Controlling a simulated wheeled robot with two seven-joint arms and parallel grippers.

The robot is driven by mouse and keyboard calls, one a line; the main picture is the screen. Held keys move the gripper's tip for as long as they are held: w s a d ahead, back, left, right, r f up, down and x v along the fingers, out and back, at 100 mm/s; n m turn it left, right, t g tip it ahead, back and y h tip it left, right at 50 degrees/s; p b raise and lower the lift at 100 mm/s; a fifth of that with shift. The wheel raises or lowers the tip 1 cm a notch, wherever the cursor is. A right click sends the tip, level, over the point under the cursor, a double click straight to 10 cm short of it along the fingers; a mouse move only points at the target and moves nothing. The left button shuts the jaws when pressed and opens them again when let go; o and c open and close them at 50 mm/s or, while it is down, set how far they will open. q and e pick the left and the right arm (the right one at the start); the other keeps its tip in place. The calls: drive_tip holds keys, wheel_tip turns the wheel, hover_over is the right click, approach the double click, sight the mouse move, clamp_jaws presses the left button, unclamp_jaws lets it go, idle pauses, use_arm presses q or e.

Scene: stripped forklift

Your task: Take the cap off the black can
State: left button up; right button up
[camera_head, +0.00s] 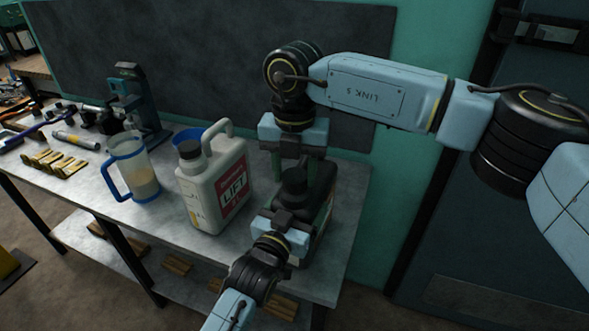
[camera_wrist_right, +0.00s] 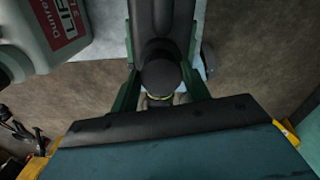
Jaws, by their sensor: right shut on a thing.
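The black can (camera_head: 325,207) stands on the right end of the grey bench, partly hidden by my grippers. Its dark cap (camera_head: 294,182) is on top. My right gripper (camera_head: 293,172) points straight down over the can, its fingers shut on the cap from two sides. In the right wrist view the round black cap (camera_wrist_right: 160,76) sits between the two green fingers, with the dark can body (camera_wrist_right: 163,22) behind. My left gripper (camera_head: 296,222) is against the near side of the can; its fingertips are hidden, so its hold is unclear.
A white LIFT canister (camera_head: 213,185) stands just left of the can, and also shows in the right wrist view (camera_wrist_right: 45,35). A clear jug with a blue handle (camera_head: 133,168) is further left. Tools and yellow pieces (camera_head: 53,163) lie at the left. A dark board stands behind.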

drive_tip(key=n, duration=0.3)
drive_tip(key=shift+n, duration=0.4)
drive_tip(key=n, duration=0.5)
drive_tip(key=shift+d+n, duration=0.1)
drive_tip(key=shift+n, duration=0.2)
drive_tip(key=n, duration=0.3)
drive_tip(key=shift+n, duration=0.3)
drive_tip(key=n, duration=0.3)
drive_tip(key=shift+n, duration=0.4)
drive_tip(key=n, duration=0.7)
drive_tip(key=shift+r, duration=0.1)
drive_tip(key=n, duration=0.8)
drive_tip(key=shift+r, duration=0.2)
